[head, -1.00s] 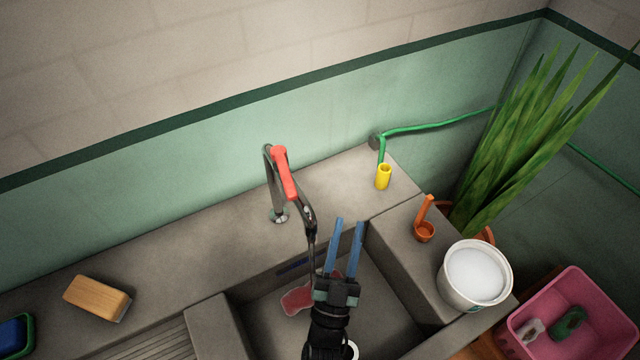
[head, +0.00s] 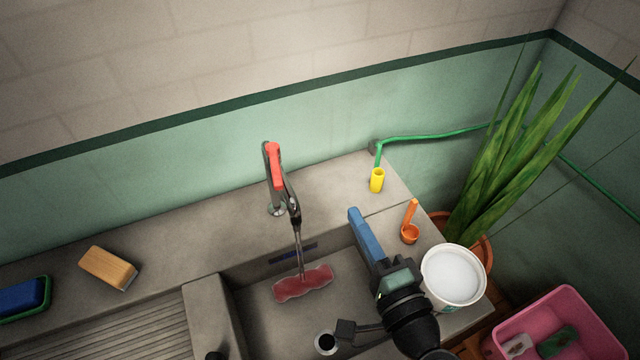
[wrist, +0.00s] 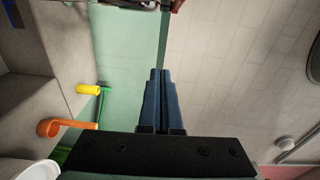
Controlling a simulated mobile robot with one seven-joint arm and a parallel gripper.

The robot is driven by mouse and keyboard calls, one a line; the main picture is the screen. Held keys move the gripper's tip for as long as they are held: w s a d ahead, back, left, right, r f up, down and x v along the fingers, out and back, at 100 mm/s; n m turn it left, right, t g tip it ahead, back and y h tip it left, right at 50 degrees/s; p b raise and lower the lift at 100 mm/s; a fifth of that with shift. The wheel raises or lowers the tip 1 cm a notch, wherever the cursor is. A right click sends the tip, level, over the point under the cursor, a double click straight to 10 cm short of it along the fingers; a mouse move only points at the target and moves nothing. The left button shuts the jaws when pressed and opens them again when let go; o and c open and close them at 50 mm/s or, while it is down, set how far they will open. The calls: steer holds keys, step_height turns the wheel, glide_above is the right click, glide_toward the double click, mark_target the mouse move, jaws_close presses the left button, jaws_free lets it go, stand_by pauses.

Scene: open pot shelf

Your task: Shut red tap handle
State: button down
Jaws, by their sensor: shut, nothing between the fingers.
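The red tap handle (head: 274,165) sits on top of the metal tap (head: 293,205) behind the sink. Water runs in a thin stream from the spout into the basin. My gripper (head: 356,213) is to the right of the tap, over the sink's right side, with its blue fingers together and nothing between them. It is apart from the handle. In the wrist view my shut blue fingers (wrist: 157,80) point at the wall. A small red and metal part, likely of the tap, shows at that view's top edge.
A red cloth (head: 303,284) lies in the basin under the stream. A yellow hose end (head: 377,180), an orange ladle (head: 410,233) and a white bucket (head: 453,277) stand to the right. A wooden brush (head: 109,268) lies left.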

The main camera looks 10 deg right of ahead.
mark_target(275, 166)
steer(key=shift+n+y, duration=0.4)
steer(key=shift+y, duration=0.4)
steer(key=w+a+p, duration=0.1)
steer(key=w+a, duration=0.1)
steer(key=a, duration=0.1)
steer(key=w+a+r+p, duration=0.1)
steer(key=w+a+p, duration=0.1)
steer(key=w+a, duration=0.1)
steer(key=w+a+r+p, duration=0.1)
steer(key=w+a+p, duration=0.1)
steer(key=a, duration=0.1)
steer(key=shift+w, duration=0.2)
